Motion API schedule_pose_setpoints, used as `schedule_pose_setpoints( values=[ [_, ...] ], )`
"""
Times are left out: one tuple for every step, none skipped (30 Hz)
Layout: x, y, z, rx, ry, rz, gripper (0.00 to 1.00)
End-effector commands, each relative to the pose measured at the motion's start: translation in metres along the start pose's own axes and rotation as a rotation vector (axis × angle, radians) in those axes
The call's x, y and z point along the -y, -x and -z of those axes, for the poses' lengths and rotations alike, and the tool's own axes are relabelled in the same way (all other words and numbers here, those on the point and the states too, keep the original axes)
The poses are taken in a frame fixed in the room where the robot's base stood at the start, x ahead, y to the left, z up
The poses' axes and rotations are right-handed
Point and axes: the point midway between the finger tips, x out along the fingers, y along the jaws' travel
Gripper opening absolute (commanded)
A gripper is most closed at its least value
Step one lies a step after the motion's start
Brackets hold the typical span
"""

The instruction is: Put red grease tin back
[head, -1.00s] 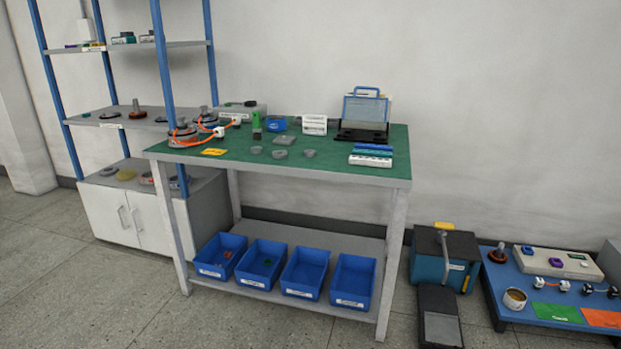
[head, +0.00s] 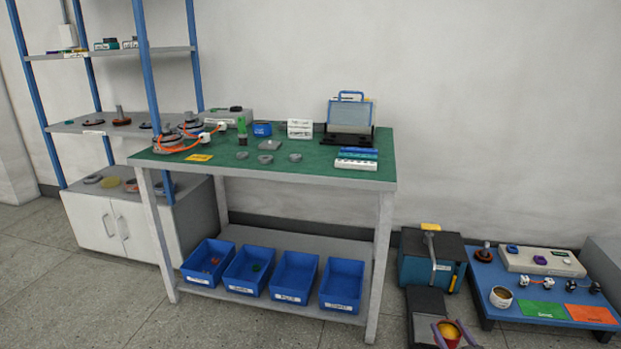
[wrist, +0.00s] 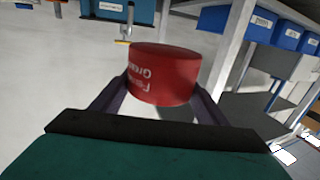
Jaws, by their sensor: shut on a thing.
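The red grease tin (wrist: 160,78) is held in front of the wrist camera, its white lettering upside down in that view. My gripper (wrist: 163,92) is shut on it, with one dark finger on each side of the tin. In the head view the tin (head: 450,332) shows at the bottom edge, with a yellow-orange top, between the purple fingers of my gripper (head: 454,336). It is held in the air in front of the blue floor-standing unit. Its lower part is cut off by the frame.
A green-topped workbench (head: 215,171) stands in the middle, with several blue bins (head: 342,286) on its lower shelf. A blue-post rack (head: 72,126) with a white cabinet (head: 93,222) is at left. A low blue platform (head: 480,299) carries parts at right. Floor in front is open.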

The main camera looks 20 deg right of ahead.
Motion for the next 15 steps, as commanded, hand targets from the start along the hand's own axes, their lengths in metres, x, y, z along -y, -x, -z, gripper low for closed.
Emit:
schedule_pose_setpoints(
  values=[
    [0.016, -0.01, 0.015, -0.002, 0.003, 0.034, 0.4],
    [0.024, -0.015, 0.022, -0.003, 0.003, 0.053, 0.4],
    [0.035, -0.022, 0.031, -0.003, 0.003, 0.079, 0.4],
    [0.043, -0.027, 0.038, -0.003, 0.003, 0.098, 0.4],
    [0.051, -0.032, 0.044, -0.003, 0.002, 0.117, 0.4],
    [0.062, -0.038, 0.053, -0.003, 0.003, 0.143, 0.4],
    [0.071, -0.043, 0.06, -0.003, 0.003, 0.161, 0.4],
    [0.08, -0.047, 0.066, -0.003, 0.002, 0.181, 0.4],
    [0.091, -0.052, 0.075, -0.002, 0.003, 0.206, 0.4],
    [0.1, -0.057, 0.081, -0.003, 0.002, 0.225, 0.4],
    [0.109, -0.06, 0.087, -0.002, 0.003, 0.244, 0.4],
    [0.121, -0.065, 0.096, -0.002, 0.002, 0.27, 0.4],
    [0.131, -0.069, 0.103, -0.003, 0.003, 0.289, 0.4],
    [0.14, -0.071, 0.109, -0.003, 0.002, 0.309, 0.4],
    [0.153, -0.076, 0.117, -0.002, 0.003, 0.335, 0.4]
  ],
)
